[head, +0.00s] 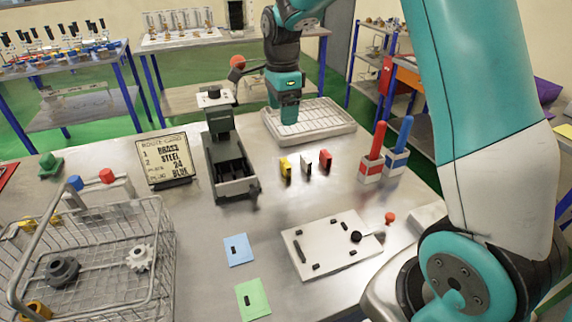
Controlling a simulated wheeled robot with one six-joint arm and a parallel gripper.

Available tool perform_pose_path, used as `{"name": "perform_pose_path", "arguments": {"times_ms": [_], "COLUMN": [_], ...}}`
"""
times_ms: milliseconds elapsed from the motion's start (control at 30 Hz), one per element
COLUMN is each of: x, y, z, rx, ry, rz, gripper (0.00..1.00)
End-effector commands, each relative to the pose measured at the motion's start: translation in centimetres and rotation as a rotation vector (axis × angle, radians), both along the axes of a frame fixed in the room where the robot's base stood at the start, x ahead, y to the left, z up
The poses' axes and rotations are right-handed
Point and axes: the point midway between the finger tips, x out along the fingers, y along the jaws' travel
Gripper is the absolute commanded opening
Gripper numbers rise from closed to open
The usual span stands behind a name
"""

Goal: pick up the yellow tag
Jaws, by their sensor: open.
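The yellow tag (285,166) stands upright on the metal table, at the left of a short row. A pale tag with a dark side (306,164) and a red tag (325,158) stand to its right. My gripper (290,119) points down over the white rack tray, behind the row of tags. It is open and apart from the yellow tag. Its fingertips are small and hard to make out, and no held thing shows.
A dark press (229,165) stands left of the tags, beside a route card (166,160). Red and blue handled tools (374,155) stand right. A plate with pegs (333,246) and a wire basket (90,260) are nearer. Table between tags and plate is clear.

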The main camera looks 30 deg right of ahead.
Motion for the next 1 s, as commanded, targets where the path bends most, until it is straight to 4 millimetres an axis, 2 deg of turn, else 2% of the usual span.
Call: {"name": "perform_pose_path", "arguments": {"times_ms": [400, 500, 767, 1000], "x": [-0.2, -0.1, -0.2, -0.2], "y": [0.0, 0.0, 0.1, 0.1], "z": [-8.9, -10.3, -12.3, -15.8], "rx": [0.001, 0.001, 0.001, 0.001], "ry": [0.006, 0.003, 0.005, 0.002], "rz": [0.002, 0.002, 0.004, 0.004], "gripper": [0.79, 0.79, 0.79, 0.79]}}
